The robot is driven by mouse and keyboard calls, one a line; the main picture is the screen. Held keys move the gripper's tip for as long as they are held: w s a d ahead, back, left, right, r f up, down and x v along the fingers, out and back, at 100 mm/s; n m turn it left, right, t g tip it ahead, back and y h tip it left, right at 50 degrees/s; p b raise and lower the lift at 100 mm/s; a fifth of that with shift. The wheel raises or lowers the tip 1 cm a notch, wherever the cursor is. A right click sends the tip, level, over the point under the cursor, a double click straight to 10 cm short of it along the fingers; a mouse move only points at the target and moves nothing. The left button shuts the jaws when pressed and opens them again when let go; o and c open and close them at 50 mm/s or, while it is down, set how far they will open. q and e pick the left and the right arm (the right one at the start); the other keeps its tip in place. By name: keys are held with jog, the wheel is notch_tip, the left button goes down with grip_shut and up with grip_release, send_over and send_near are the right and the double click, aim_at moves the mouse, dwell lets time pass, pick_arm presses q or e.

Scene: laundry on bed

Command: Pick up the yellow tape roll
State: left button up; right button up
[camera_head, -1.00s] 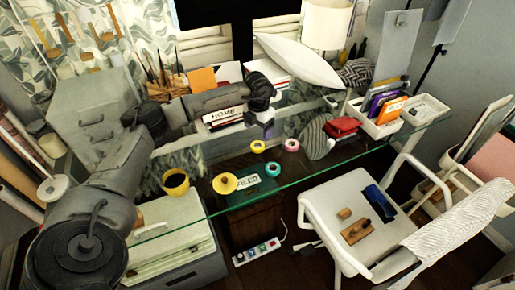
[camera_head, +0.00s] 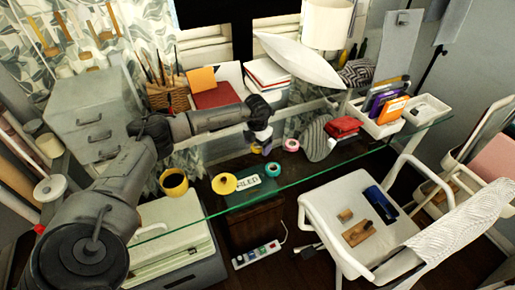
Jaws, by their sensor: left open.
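The small yellow tape roll (camera_head: 255,150) lies on the glass desk and is mostly hidden behind my left gripper; only a bit of yellow shows. My left gripper (camera_head: 263,146) is open and points down right at the roll. I cannot tell whether its fingers are around the roll or just above it. A pink tape roll (camera_head: 291,145) lies just to the right, and a teal tape roll (camera_head: 273,169) lies just in front. My right gripper is not in view.
A round yellow object (camera_head: 224,184) and a label plate (camera_head: 248,182) lie at the front edge, with a yellow mug (camera_head: 174,182) to their left. A striped mouse-like item (camera_head: 317,140) and red pouch (camera_head: 343,127) are to the right. A white chair (camera_head: 330,205) stands in front.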

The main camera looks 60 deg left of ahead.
pick_arm(q)
jog(key=c, duration=1)
